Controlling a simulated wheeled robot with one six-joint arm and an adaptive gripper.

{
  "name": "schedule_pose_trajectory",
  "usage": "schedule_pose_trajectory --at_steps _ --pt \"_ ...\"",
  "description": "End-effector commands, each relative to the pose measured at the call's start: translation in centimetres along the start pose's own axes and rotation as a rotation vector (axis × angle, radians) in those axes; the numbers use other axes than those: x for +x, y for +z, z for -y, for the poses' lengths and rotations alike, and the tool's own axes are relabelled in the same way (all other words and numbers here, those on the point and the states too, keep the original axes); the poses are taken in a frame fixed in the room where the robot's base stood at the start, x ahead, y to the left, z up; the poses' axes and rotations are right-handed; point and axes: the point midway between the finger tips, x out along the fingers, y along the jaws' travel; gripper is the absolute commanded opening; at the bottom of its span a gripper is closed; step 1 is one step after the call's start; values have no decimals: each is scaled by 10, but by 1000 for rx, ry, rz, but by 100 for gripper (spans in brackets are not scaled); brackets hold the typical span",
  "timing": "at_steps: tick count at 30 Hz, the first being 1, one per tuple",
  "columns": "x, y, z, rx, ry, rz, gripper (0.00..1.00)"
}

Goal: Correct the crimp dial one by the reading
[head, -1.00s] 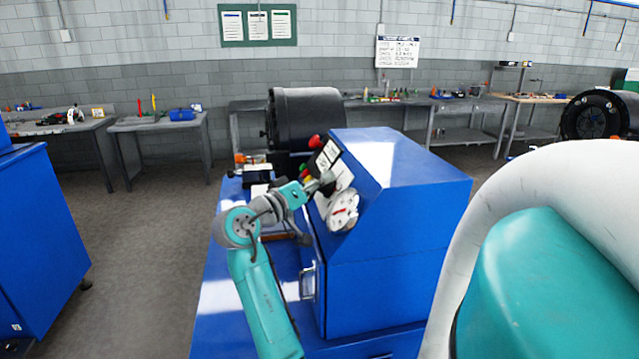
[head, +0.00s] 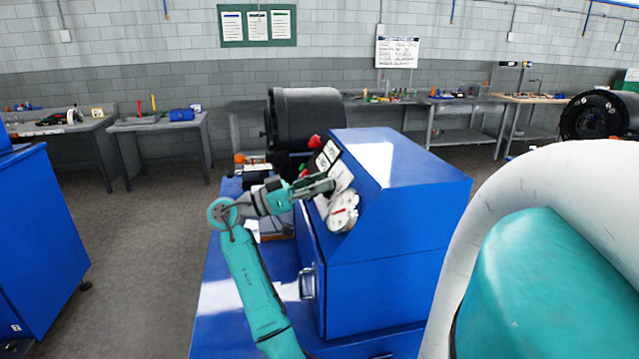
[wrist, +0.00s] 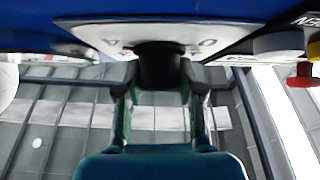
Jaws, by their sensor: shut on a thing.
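In the wrist view a dark round crimp dial (wrist: 160,68) stands out from a white lettered plate (wrist: 95,34). The two fingers of my gripper (wrist: 160,78) are around the dial and shut on it. In the head view my gripper (head: 330,184) is at the sloped front panel of the blue crimper (head: 420,215), and the dial is hidden behind it. A round white gauge (head: 343,212) with a red mark sits on the panel just below the gripper. Its reading is too small to make out.
A red button (wrist: 303,77) and a pale round button (wrist: 280,45) are beside the plate in the wrist view. A black crimping head (head: 305,118) stands behind the crimper. Another blue cabinet (head: 45,240) is at the left, with open floor between.

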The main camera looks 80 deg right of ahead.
Motion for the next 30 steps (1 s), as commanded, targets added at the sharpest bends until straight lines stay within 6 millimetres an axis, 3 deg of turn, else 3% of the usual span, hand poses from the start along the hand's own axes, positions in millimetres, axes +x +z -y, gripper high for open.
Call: schedule_pose_trajectory --at_steps 23,24,27,30 --pt "1 5 0 64 87 12 3" --pt "1 5 0 64 86 12 42" --pt "1 5 0 64 87 12 63" --pt "1 4 0 65 85 10 63"
